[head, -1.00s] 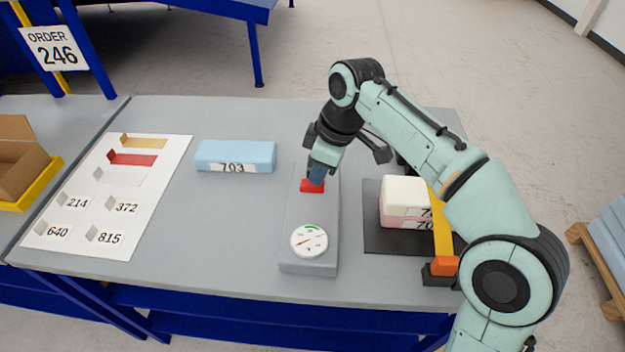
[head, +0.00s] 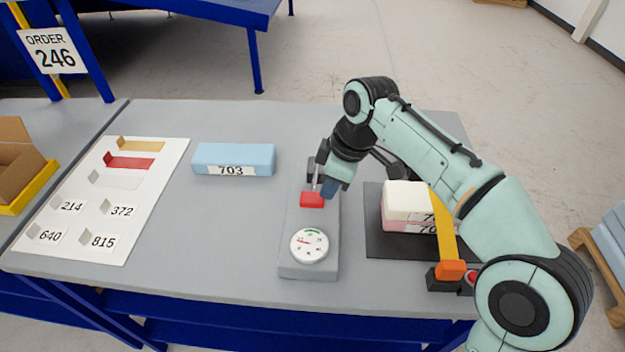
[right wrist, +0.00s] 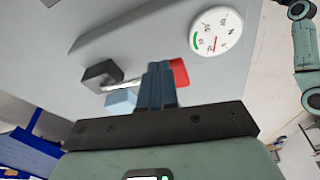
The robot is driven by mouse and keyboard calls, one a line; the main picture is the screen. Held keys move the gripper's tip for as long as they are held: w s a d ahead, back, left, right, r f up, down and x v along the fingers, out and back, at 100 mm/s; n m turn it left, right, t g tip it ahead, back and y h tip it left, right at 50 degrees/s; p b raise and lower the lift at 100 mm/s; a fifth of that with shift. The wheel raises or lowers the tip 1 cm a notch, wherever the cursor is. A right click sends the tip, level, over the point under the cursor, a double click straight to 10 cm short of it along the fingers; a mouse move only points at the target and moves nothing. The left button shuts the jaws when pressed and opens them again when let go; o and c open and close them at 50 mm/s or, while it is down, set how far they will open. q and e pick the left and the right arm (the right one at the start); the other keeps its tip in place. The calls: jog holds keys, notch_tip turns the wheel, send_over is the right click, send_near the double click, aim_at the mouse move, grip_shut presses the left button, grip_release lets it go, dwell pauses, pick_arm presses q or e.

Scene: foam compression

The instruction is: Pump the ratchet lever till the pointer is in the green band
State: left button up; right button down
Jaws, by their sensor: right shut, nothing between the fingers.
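The ratchet lever has a red grip (head: 312,199) on a thin metal rod and sits on a grey base block (head: 310,274). A white round gauge (head: 309,245) with a green band along its top is in front of it. Its red pointer lies left of the green band, outside it. My right gripper (head: 328,188) is shut and empty, just right of the red grip; I cannot tell whether they touch. In the right wrist view, the shut fingers (right wrist: 160,85) partly cover the red grip (right wrist: 180,73), with the gauge (right wrist: 217,33) beyond. My left gripper is not in view.
A white and pink foam stack (head: 404,200) on a dark plate (head: 376,240) stands right, beside a yellow strap (head: 444,230). A blue block (head: 234,160) and a marked white sheet (head: 85,243) lie left.

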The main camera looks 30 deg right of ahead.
jog(key=shift+s+d+r, duration=0.15)
jog(key=shift+s+d, duration=0.2)
jog(key=shift+s, duration=0.05)
jog(key=p+v, duration=0.4)
jog(key=v, duration=0.9)
jog(key=shift+r+p, duration=0.2)
jog(key=shift+p, duration=0.2)
jog(key=shift+d, duration=0.1)
